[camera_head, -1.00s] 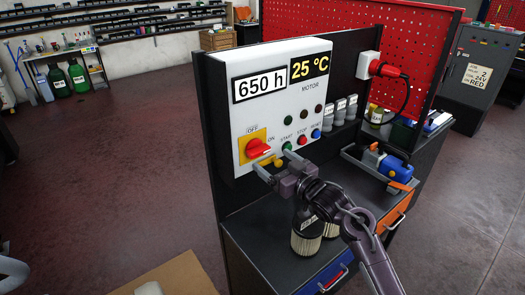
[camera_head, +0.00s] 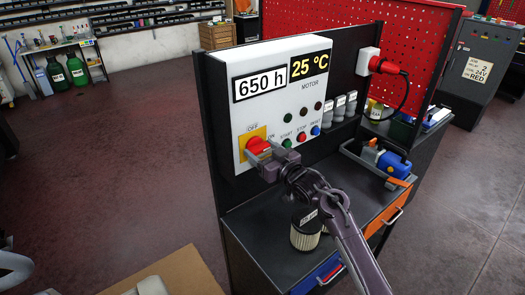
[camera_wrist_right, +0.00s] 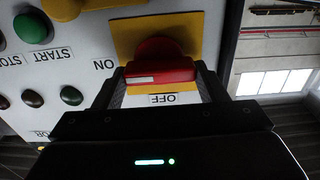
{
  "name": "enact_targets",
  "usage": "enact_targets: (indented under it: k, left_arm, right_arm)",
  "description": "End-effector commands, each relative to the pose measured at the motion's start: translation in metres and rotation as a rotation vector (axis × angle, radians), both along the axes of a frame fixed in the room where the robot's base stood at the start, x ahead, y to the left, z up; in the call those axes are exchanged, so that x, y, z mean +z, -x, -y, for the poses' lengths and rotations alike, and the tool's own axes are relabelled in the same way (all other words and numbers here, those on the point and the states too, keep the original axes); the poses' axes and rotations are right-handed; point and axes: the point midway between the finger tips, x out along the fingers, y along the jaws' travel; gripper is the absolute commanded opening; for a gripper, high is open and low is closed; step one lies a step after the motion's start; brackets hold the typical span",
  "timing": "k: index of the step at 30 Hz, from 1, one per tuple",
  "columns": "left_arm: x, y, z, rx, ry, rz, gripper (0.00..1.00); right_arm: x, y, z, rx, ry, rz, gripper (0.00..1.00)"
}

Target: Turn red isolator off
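The red isolator (camera_head: 260,146) is a rotary knob on a yellow plate, low on the left of the white panel. In the right wrist view the knob (camera_wrist_right: 160,62) has its white mark on the ON side; the OFF label (camera_wrist_right: 168,98) is below it there. My right gripper (camera_head: 262,158) is at the knob, with one finger at each end of the handle. In the right wrist view the fingers (camera_wrist_right: 160,85) look very close to the knob. I cannot tell whether they press on it. My left gripper is not in view.
The panel (camera_head: 240,90) also carries START, STOP and RESET buttons (camera_head: 301,137), right of the isolator. Below are a worktop (camera_head: 268,222) with a filter canister (camera_head: 305,238), and a blue tool (camera_head: 385,160) at the right. A red plug (camera_head: 385,68) hangs at the upper right.

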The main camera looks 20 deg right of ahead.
Motion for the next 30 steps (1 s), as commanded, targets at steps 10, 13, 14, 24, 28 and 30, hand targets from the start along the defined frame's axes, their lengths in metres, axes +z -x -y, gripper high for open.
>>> enact_targets:
  k: [10, 13, 14, 24, 28, 30]
  left_arm:
    - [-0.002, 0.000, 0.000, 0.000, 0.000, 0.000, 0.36]
    - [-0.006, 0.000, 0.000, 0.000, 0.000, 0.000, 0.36]
    - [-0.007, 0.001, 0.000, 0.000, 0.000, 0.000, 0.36]
    - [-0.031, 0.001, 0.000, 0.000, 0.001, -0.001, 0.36]
    - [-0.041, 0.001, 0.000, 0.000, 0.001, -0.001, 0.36]
    - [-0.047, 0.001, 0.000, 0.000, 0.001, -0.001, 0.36]
  right_arm:
    - [-0.001, 0.000, 0.000, 0.000, 0.019, 0.007, 0.43]
    - [-0.001, 0.000, 0.000, 0.000, 0.050, 0.017, 0.43]
    - [-0.002, 0.000, 0.000, 0.000, 0.062, 0.022, 0.43]
    - [-0.004, 0.000, -0.001, 0.001, 0.304, 0.110, 0.43]
    - [-0.004, 0.001, -0.001, 0.001, 0.420, 0.152, 0.43]
    - [-0.005, 0.001, -0.002, 0.001, 0.482, 0.176, 0.43]
